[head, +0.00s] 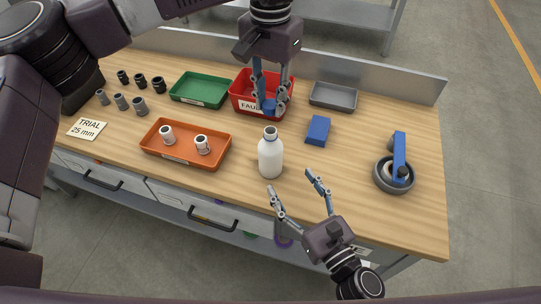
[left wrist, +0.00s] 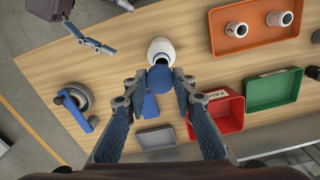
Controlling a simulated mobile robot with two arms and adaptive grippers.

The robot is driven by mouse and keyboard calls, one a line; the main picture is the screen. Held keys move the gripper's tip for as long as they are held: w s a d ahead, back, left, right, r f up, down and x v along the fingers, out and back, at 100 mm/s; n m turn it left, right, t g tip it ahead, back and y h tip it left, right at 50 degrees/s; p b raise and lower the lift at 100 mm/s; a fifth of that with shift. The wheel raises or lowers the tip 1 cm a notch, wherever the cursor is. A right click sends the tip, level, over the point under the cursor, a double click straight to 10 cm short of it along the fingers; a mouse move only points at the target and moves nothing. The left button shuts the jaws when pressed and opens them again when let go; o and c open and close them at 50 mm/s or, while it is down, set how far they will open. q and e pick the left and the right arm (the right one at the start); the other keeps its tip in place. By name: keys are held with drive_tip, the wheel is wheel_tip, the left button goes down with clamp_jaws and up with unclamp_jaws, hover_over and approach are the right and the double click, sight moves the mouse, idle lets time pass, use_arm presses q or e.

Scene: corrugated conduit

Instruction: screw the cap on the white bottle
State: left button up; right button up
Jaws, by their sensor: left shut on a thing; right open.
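The white bottle (head: 270,158) stands upright on the wooden bench, its open neck facing up. It also shows in the left wrist view (left wrist: 161,47). My left gripper (head: 271,104) is shut on the blue cap (head: 268,107), which it holds above and apart from the bottle. In the left wrist view the cap (left wrist: 159,78) sits between the fingertips and partly overlaps the bottle's mouth. My right gripper (head: 289,180) is open and empty, low in the head view, just in front and to the right of the bottle, with its fingers pointing toward it.
An orange tray (head: 184,161) with two white fittings lies left of the bottle. Behind are a green tray (head: 200,101), a red bin (head: 238,90) and a grey tray (head: 333,104). A blue block (head: 318,131) and a tape dispenser (head: 395,181) lie right.

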sight(276, 159)
use_arm(q)
drive_tip(key=shift+w, duration=0.15)
use_arm(e)
drive_tip(key=shift+w+a, duration=0.1)
drive_tip(key=shift+w, duration=0.25)
use_arm(q)
drive_tip(key=shift+w+f, duration=0.15)
drive_tip(key=shift+w, duration=0.1)
use_arm(e)
drive_tip(key=x, duration=1.1)
drive_tip(key=shift+f, duration=0.1)
use_arm(q)
drive_tip(key=shift+s, duration=0.1)
use_arm(e)
drive_tip(key=shift+w+a, duration=0.1)
drive_tip(key=shift+w, duration=0.2)
drive_tip(key=shift+c, duration=0.5)
drive_tip(key=c, duration=1.7)
use_arm(q)
drive_tip(key=shift+f, duration=2.5)
drive_tip(key=shift+f, duration=0.85)
